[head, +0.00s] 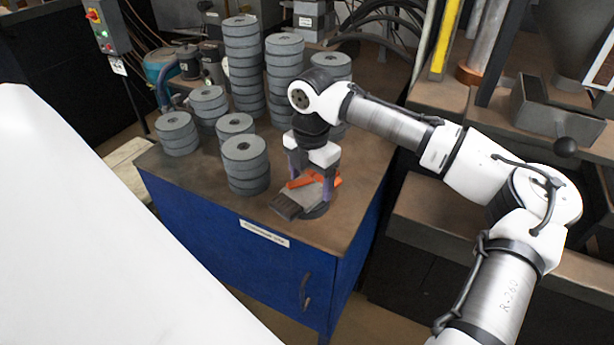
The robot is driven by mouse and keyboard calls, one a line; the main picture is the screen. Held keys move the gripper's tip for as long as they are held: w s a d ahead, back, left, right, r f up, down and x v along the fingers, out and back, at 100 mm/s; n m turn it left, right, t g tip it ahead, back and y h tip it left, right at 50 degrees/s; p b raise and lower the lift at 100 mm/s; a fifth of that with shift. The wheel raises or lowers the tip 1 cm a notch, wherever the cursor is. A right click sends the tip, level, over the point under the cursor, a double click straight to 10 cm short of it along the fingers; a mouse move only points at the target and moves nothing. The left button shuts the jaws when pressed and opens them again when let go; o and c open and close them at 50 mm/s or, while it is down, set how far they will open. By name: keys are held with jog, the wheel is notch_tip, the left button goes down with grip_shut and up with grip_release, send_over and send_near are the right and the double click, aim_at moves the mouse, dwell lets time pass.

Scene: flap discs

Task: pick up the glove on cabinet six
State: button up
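The glove (311,192), grey with orange parts and a dark ribbed cuff, lies near the front right of the blue cabinet's brown top (345,205). My gripper (311,180) points down over the glove from above. Its two fingers stand wide apart, one at the glove's far left side and one at its right. They partly hide the glove, and I cannot tell whether they touch it. The label (264,233) on the cabinet front is too small to read.
Several stacks of grey flap discs stand left of and behind the glove; the nearest stack (246,165) is close on its left. A control box (107,26) stands at the back left. Dark machinery with a metal box (556,112) is at the right. The cabinet's front right corner is clear.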

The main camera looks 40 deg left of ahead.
jog(key=shift+c, duration=1)
